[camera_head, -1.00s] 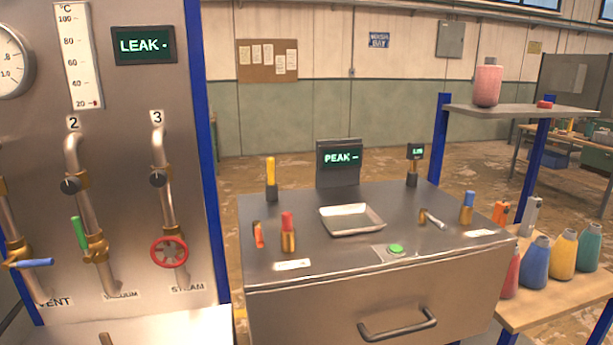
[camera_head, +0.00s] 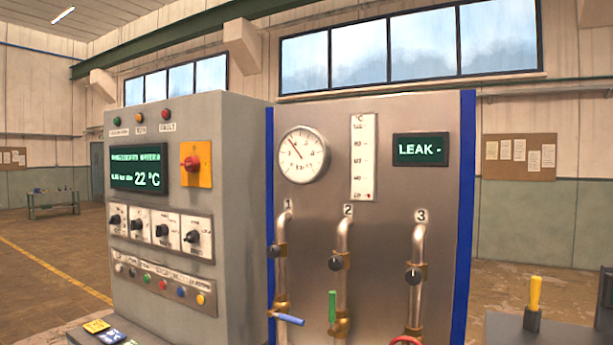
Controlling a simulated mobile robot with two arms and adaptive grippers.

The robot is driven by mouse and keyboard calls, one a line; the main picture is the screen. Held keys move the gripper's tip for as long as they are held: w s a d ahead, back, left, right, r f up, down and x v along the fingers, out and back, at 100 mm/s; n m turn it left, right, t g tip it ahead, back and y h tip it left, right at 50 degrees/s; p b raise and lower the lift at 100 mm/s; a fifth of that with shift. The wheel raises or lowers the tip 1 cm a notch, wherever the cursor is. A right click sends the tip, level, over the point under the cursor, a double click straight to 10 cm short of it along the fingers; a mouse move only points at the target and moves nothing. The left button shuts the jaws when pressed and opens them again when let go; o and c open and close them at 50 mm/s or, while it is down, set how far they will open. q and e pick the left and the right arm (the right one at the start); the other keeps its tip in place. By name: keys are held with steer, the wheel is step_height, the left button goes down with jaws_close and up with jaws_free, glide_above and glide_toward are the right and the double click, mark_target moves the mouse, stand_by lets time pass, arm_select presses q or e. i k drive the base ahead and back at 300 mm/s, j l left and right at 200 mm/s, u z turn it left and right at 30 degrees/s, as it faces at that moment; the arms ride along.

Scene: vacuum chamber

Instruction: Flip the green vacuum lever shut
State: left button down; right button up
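The green vacuum lever (camera_head: 332,307) stands upright on the lower part of pipe 2 (camera_head: 343,268), at the bottom of the steel panel (camera_head: 390,210). Its brass valve body (camera_head: 340,328) is just below it, near the frame's lower edge. The label under the valve is out of the frame. Neither of my grippers shows in the head view.
A blue lever (camera_head: 289,319) lies roughly level on pipe 1, left of the green one. A red handwheel (camera_head: 406,341) on pipe 3 is cut off by the lower edge. A grey control cabinet (camera_head: 255,170) stands left of the panel. Open floor (camera_head: 40,260) lies far left.

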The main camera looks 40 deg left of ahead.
mark_target(332, 306)
steer(key=u, duration=1.1)
